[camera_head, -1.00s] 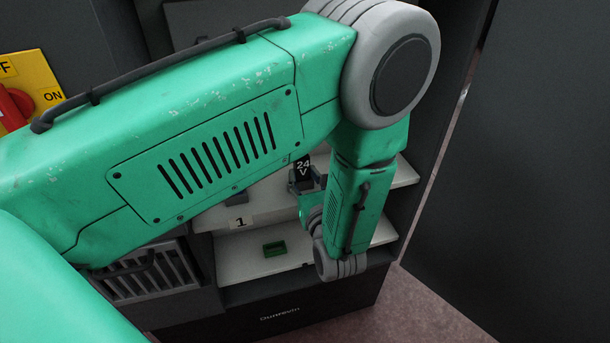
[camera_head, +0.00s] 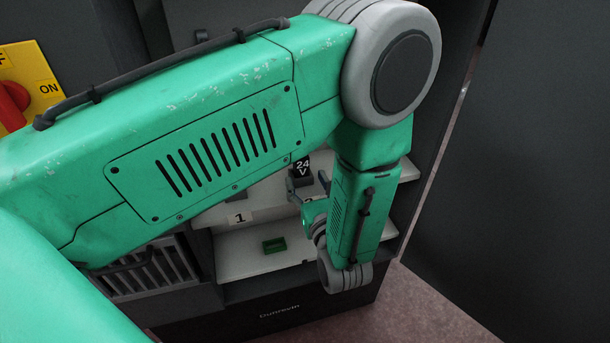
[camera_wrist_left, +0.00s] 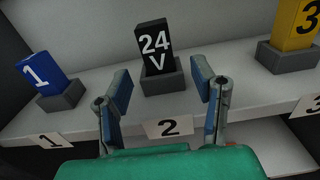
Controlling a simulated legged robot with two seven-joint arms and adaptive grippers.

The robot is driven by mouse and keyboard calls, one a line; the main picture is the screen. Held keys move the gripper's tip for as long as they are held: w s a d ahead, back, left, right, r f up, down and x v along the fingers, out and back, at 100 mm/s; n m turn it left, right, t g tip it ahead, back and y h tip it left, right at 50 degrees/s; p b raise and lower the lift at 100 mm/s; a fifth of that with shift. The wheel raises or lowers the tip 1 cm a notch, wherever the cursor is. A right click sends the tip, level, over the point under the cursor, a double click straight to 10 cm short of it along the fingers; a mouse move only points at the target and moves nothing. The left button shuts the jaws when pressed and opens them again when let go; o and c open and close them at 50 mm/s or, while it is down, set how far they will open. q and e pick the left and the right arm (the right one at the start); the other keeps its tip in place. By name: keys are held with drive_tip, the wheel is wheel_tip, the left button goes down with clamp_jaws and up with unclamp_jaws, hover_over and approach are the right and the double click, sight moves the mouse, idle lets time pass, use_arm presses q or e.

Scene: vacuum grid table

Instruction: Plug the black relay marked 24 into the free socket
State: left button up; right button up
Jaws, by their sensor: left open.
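The black relay marked 24 V (camera_wrist_left: 153,42) stands upright in a grey base (camera_wrist_left: 163,78) behind the label 2 on the upper shelf. In the head view the relay (camera_head: 302,168) shows just left of my forearm. My left gripper (camera_wrist_left: 163,84) is open and empty, with its fingers apart on the near left and near right of the relay's base. In the head view my left gripper (camera_head: 307,184) is partly hidden by my arm. My right gripper is not in view. No empty socket can be made out for certain.
A blue block marked 1 (camera_wrist_left: 36,72) and a yellow block marked 3 (camera_wrist_left: 296,26) stand in grey bases either side. A small green rectangular part (camera_head: 274,246) lies on the lower shelf (camera_head: 240,262). A yellow panel with a red switch (camera_head: 30,80) is at left.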

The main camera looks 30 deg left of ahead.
use_arm(q)
drive_tip(key=v, duration=0.9)
drive_tip(key=shift+s+d, duration=0.15)
drive_tip(key=shift+d, duration=0.15)
